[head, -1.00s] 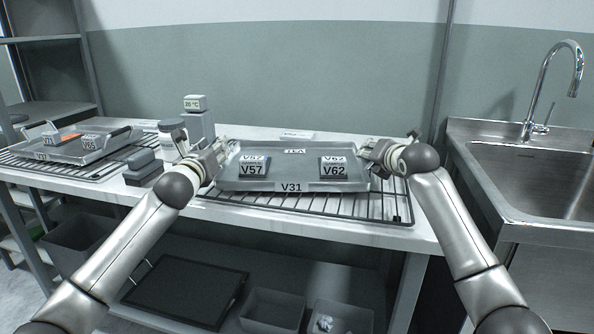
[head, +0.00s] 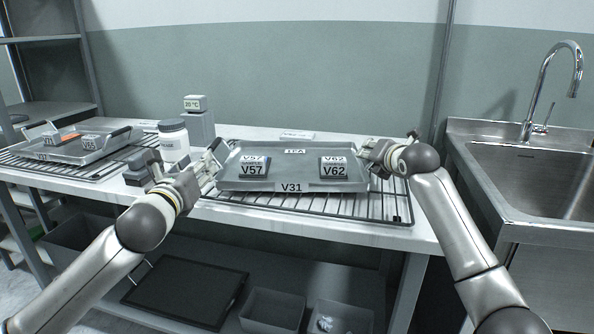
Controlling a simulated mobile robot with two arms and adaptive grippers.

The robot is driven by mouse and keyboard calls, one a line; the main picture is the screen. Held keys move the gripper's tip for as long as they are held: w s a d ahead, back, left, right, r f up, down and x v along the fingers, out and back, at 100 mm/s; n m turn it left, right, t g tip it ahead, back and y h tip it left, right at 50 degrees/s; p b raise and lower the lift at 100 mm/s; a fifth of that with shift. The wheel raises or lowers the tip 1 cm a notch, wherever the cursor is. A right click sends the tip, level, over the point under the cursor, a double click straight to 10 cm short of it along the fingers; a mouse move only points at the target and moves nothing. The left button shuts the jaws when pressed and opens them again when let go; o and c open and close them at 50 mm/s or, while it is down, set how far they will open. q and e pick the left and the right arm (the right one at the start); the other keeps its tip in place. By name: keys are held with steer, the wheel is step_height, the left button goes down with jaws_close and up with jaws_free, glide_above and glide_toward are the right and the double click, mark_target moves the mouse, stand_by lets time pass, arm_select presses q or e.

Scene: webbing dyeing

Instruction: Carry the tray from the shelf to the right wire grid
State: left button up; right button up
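The grey metal tray (head: 290,186), labelled V31, lies level on the right wire grid (head: 340,208) on the bench. It carries two small labelled blocks, V57 (head: 253,168) on the left and V62 (head: 334,169) on the right. My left gripper (head: 214,165) is just left of the tray, apart from its left edge, with its fingers spread and nothing between them. My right gripper (head: 369,152) is at the tray's right edge. Its fingertips overlap the rim there, and whether they close on it is hidden.
Another tray (head: 68,153) with blocks lies on the left wire grid (head: 100,174). A sink (head: 535,180) is at right, a shelf rack (head: 60,110) at left.

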steer(key=v, duration=1.2)
steer(key=shift+f, duration=0.15)
